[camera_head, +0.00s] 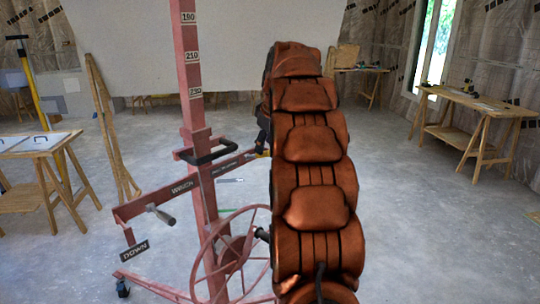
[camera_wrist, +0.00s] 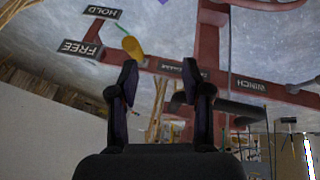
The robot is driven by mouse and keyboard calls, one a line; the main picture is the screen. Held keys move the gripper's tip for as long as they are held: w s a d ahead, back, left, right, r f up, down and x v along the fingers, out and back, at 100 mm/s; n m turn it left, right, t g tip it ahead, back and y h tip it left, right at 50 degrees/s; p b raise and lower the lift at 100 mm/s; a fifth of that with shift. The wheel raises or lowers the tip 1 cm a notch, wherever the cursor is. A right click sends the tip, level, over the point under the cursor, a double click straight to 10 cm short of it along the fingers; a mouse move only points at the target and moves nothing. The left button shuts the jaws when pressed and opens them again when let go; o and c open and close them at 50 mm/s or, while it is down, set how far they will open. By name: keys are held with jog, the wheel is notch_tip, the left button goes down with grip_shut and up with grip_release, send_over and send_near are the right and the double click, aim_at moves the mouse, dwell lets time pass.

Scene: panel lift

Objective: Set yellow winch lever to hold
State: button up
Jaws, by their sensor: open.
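The yellow winch lever (camera_wrist: 132,47) shows in the wrist view, upper left of centre, beside the red brake bar. A HOLD plate (camera_wrist: 103,12) and a FREE plate (camera_wrist: 80,48) are to its left; the view is upside down. I cannot tell which setting the lever is at. My gripper (camera_wrist: 159,82) is open and empty, its two black fingers apart, with the lever beyond and beside the left fingertip, apparently apart from it. In the head view only a small yellow bit of the lever (camera_head: 262,154) shows beside my arm, which hides most of my gripper.
The red panel lift mast (camera_head: 190,90) stands left of my arm, with a winch crank (camera_head: 160,214), a DOWN plate (camera_head: 134,251) and a spoked wheel (camera_head: 232,262). A white panel (camera_head: 140,50) is behind. Wooden tables stand left and right (camera_head: 480,103). Floor at right is clear.

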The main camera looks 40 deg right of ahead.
aim_at(258, 155)
jog(key=shift+w+d+f+p, duration=0.3)
jog(key=shift+w+d+f, duration=0.25)
jog(key=shift+d+f, duration=0.45)
jog(key=shift+w+d+f+p, duration=0.3)
jog(key=shift+w+d+f, duration=0.3)
jog(key=shift+f, duration=0.55)
jog(key=shift+w+d+f+p, duration=0.3)
jog(key=shift+w+d+f, duration=0.15)
jog(key=shift+d+f, duration=0.55)
jog(key=shift+a+f, duration=0.1)
grip_shut()
